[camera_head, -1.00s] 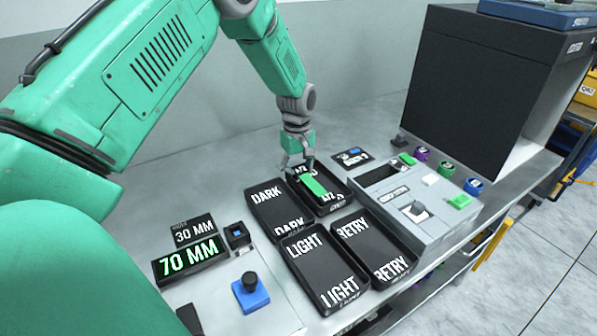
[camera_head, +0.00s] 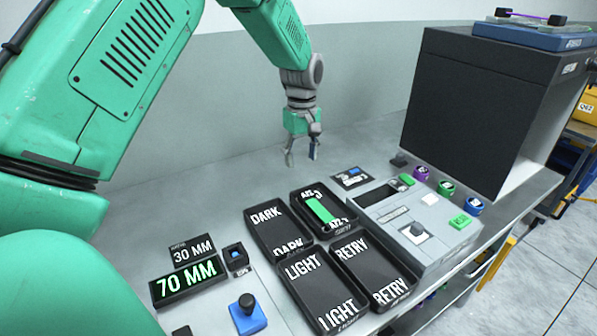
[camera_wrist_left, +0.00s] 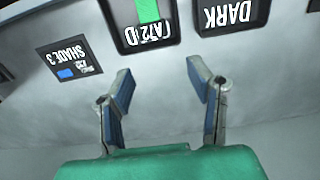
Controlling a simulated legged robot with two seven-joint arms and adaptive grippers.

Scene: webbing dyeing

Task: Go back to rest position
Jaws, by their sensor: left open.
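My left gripper (camera_head: 302,160) is open and empty. It hangs in the air behind the black trays, fingers pointing down. In the left wrist view its two fingers (camera_wrist_left: 162,95) stand wide apart with nothing between them. A green strip (camera_head: 320,210) lies in the back right black tray (camera_head: 348,222), apart from the gripper. The strip also shows at the top of the left wrist view (camera_wrist_left: 148,10). My right gripper is in neither view.
Trays marked DARK (camera_head: 272,228), LIGHT (camera_head: 318,290) and RETRY (camera_head: 372,270) stand beside it. A grey control box (camera_head: 425,235) and a large black cabinet (camera_head: 470,105) are at the right. A display reads 70 MM (camera_head: 187,281). The air around the gripper is clear.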

